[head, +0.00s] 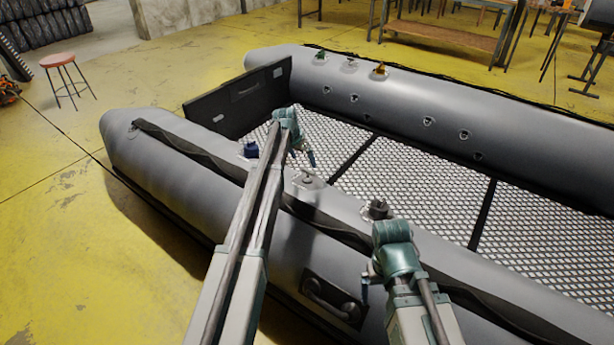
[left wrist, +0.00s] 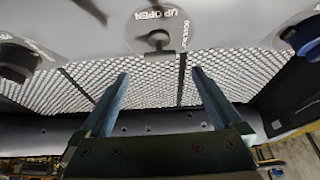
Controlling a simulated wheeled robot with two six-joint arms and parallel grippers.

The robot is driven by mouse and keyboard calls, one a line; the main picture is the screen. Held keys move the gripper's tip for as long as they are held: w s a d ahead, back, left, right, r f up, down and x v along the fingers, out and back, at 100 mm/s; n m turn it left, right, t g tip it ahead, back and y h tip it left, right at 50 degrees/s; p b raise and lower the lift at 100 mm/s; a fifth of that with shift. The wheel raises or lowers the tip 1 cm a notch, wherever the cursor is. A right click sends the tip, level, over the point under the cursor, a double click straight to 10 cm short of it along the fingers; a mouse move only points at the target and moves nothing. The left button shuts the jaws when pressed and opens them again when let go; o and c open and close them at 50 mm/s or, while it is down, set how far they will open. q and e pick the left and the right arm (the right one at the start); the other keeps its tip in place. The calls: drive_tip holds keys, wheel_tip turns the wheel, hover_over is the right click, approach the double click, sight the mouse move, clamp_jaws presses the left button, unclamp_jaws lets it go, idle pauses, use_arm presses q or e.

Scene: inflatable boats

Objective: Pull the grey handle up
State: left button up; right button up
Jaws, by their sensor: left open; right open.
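The grey handle (head: 307,180) is a small fitting on top of the near grey tube of the boat. In the left wrist view, the grey handle (left wrist: 158,40) lies beyond my fingertips, beside printed words that read "UP OPEN". My left gripper (head: 311,158) is above the near tube, just behind the handle in the head view. In the left wrist view, my left gripper (left wrist: 160,77) is open, with nothing between its fingers and apart from the handle. My right gripper (head: 369,276) is low on the near side of the boat; its fingers are small and partly hidden.
A blue fitting (head: 250,149) and a dark fitting (head: 377,208) flank the handle on the near tube. A black strap (head: 190,148) runs along that tube. A black carry handle (head: 333,298) is on its side. The mesh floor (head: 400,180) inside is clear.

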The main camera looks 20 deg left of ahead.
sight(308, 171)
use_arm(q)
drive_tip(key=b+x, duration=0.6)
drive_tip(key=x, duration=0.1)
drive_tip(key=shift+w+f, duration=0.1)
drive_tip(key=shift+f, duration=0.2)
drive_tip(key=shift+d, duration=0.1)
clamp_jaws()
